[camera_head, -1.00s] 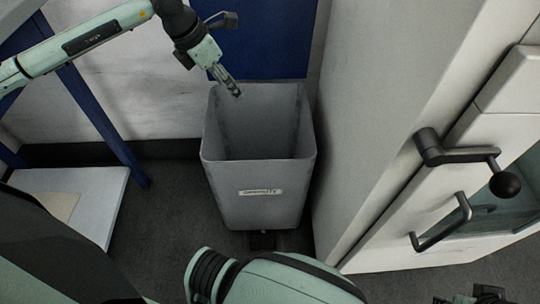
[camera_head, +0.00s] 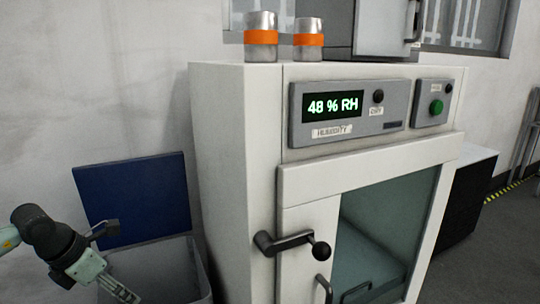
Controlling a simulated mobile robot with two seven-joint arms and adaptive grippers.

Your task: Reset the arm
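My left gripper (camera_head: 120,292) is at the lower left, over the near left part of the grey bin (camera_head: 158,270). Its fingers point down and to the right, look close together, and no object shows between them. The fingertips are near the bottom edge of the picture. My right gripper is out of the picture.
The bin's blue lid (camera_head: 133,199) stands open against the wall. A white humidity cabinet (camera_head: 222,170) stands right of the bin, with a black lever handle (camera_head: 290,243) on its front. Its display (camera_head: 333,106) reads 48 % RH. Orange-banded metal containers (camera_head: 261,37) stand on top.

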